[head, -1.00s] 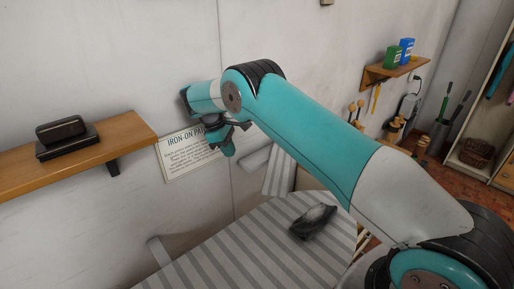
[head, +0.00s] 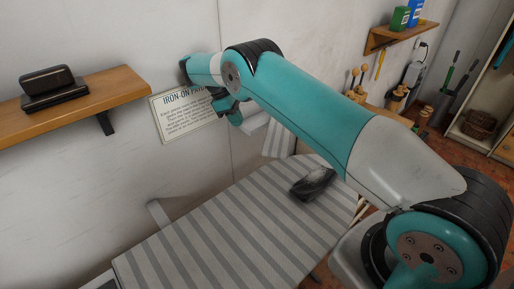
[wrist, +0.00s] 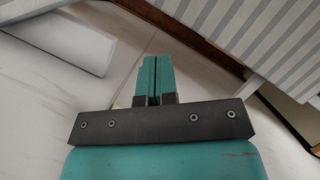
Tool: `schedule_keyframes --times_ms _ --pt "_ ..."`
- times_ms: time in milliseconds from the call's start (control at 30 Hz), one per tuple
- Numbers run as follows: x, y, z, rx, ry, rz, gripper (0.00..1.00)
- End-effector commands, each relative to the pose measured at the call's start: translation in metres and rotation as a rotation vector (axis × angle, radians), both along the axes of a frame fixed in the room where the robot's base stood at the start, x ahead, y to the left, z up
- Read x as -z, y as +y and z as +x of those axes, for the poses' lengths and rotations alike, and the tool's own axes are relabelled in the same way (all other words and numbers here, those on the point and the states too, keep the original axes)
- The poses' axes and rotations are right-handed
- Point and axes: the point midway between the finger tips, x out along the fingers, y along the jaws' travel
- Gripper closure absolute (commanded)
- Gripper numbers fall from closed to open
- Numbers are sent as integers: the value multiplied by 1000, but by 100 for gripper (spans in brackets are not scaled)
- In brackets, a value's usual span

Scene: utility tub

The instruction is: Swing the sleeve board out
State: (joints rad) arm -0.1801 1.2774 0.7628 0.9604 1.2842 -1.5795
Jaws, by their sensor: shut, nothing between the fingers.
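A small grey-and-white striped board (head: 279,142), which looks like the sleeve board, stands steeply by the wall behind the large striped ironing board (head: 215,240). A pale grey bar (head: 254,127) sits beside it at the wall. My gripper (head: 236,117) is near the wall, up and left of the small board, and is shut and empty. In the wrist view, my closed teal fingers (wrist: 154,66) point between a pale block (wrist: 55,38) on the left and a striped surface with a brown edge (wrist: 260,38) on the right. I cannot tell which striped board that is. No contact shows.
A dark iron-like object (head: 314,184) lies on the ironing board. A sign (head: 185,112) hangs on the wall behind my gripper. A wooden shelf (head: 110,92) with a dark box juts out at left. Another shelf (head: 392,40) holds boxes at upper right.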

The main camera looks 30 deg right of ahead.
Motion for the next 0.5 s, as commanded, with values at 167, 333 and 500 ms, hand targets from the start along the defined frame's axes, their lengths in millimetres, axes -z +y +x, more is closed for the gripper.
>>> schedule_keyframes --times_ms 167,333,500 --pt "24 -5 -4 1 1 0 100" --pt "49 -15 -13 2 4 -1 100" --pt "61 -27 -23 3 2 -1 100"
